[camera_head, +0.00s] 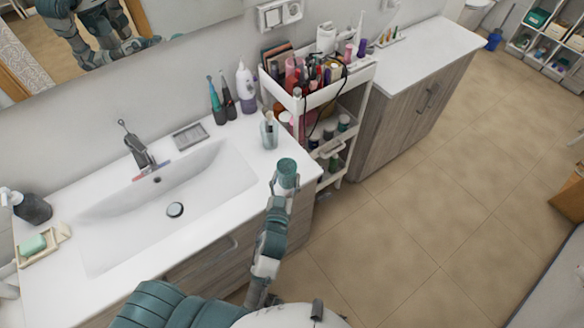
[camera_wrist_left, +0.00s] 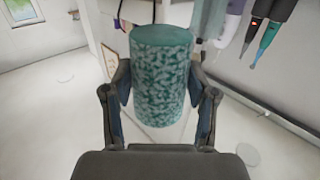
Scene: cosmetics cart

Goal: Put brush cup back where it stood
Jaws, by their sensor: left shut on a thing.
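My left gripper (camera_head: 285,188) is shut on a teal mottled cylinder (camera_head: 287,167), held upright near the front right corner of the sink counter. In the left wrist view the two fingers (camera_wrist_left: 160,100) press on either side of this cylinder (camera_wrist_left: 162,70). Its top looks plain teal, and no brushes show in it; I cannot tell if it is the brush cup. My right gripper is not in view.
The white sink counter (camera_head: 110,205) has a faucet (camera_head: 138,150) and several bottles and toothbrushes (camera_head: 228,100) at the back. A white cart (camera_head: 345,82), its top full of cosmetics, stands right of the counter. A wooden cabinet (camera_head: 400,115) stands beyond it.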

